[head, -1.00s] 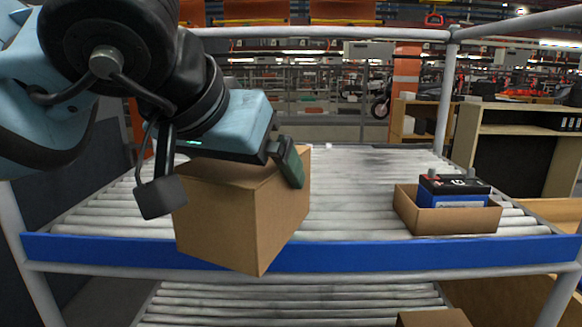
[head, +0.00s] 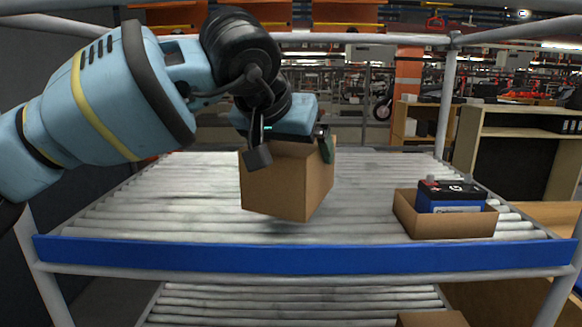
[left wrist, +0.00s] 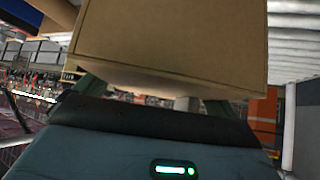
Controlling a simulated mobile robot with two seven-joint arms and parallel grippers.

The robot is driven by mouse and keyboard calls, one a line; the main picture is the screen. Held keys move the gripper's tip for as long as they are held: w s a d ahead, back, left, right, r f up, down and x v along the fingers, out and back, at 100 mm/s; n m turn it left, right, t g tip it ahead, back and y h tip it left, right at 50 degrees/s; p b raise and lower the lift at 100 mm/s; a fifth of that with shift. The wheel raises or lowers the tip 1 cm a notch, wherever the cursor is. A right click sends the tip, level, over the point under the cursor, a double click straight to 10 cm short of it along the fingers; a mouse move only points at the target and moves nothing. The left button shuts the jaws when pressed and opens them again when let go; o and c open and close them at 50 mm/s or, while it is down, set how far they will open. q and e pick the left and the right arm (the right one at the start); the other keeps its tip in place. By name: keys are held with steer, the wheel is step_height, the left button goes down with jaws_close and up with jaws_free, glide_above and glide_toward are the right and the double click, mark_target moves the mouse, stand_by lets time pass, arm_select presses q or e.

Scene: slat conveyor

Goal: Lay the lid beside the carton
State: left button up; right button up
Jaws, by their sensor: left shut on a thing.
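The lid (head: 275,185), a plain brown cardboard box shape, hangs over the middle of the roller conveyor in the head view. My left gripper (head: 292,153) is shut on its upper part, one finger on each side. Whether its lower edge touches the rollers I cannot tell. The lid fills the top of the left wrist view (left wrist: 170,45), between the fingers. The carton (head: 430,224), low, brown and open, stands on the rollers to the right, apart from the lid. A black and blue battery (head: 452,196) sits in it. My right gripper is not in view.
The conveyor rollers (head: 150,205) are clear left of the lid and between lid and carton. A blue rail (head: 300,260) runs along the front edge. Grey frame posts (head: 446,105) stand at the corners. A lower roller level (head: 290,305) lies beneath.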

arm_select(q)
steer(key=shift+f, duration=1.75)
steer(key=shift+f, duration=0.1)
steer(key=o, duration=0.7)
steer(key=v, duration=1.2)
